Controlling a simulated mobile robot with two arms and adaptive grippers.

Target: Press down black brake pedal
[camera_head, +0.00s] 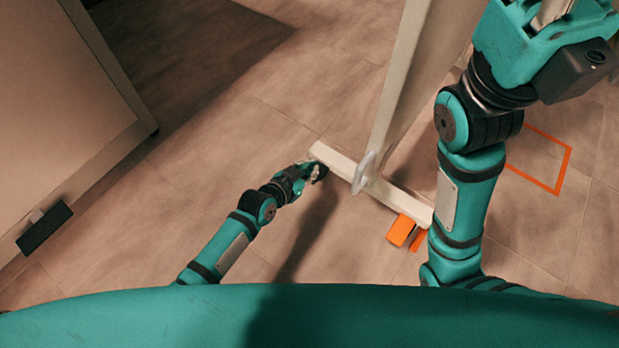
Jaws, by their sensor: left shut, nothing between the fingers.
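My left gripper (308,174) is shut and empty, low near the floor, at the left end of a pale base bar (345,168). A small dark piece (321,173) shows right at its fingertips, by the end of the bar. It looks like the black brake pedal, mostly hidden by the gripper. I cannot tell whether the fingers touch it or whether it is pressed. An orange pedal (401,229) sticks out near the right end of the same bar. My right gripper (545,45) is raised at the top right, and its fingertips are not clearly seen.
A pale upright panel (415,75) rises from the bar, with a light grey loop (363,172) at its foot. A large pale cabinet (70,110) with a black block (45,228) stands at left. An orange outline (555,160) marks the floor at right. Tiled floor lies open between.

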